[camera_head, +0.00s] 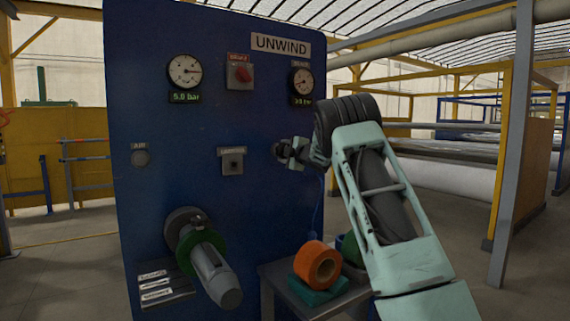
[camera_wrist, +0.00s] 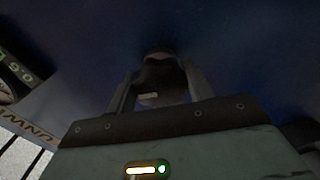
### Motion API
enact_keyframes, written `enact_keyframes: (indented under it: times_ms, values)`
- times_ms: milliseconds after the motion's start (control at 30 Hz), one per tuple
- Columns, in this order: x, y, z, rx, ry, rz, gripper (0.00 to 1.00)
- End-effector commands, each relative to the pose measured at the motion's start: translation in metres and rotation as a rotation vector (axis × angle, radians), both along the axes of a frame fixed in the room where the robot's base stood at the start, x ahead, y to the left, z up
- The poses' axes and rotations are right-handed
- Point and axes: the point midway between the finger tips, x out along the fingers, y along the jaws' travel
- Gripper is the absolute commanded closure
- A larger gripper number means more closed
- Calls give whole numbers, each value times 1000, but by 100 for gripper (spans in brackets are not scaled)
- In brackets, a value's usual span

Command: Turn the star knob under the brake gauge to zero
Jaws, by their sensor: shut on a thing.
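The brake gauge (camera_head: 302,82) is a white dial at the upper right of the blue panel. Its digital readout below is too small to read surely. The dark star knob (camera_head: 277,150) sits on the panel below this gauge, partly hidden by my gripper (camera_head: 286,153). In the wrist view the knob (camera_wrist: 160,75) is between the two fingers of my gripper (camera_wrist: 160,88), which are shut on it. The knob's points and turn angle are too dark to make out.
A small table (camera_head: 278,272) below holds an orange roll (camera_head: 317,264).

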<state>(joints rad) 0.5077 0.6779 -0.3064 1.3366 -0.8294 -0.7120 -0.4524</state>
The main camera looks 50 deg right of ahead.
Motion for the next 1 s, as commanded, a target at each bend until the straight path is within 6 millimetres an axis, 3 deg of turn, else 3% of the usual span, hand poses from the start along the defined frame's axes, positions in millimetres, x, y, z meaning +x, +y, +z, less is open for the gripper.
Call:
enact_keyframes:
  times_ms: [400,967,1000]
  values:
    - [0,0,-2,-192,48,0,71]
    - [0,0,-1,-220,57,2,71]
    - [0,0,-1,-220,57,2,43]
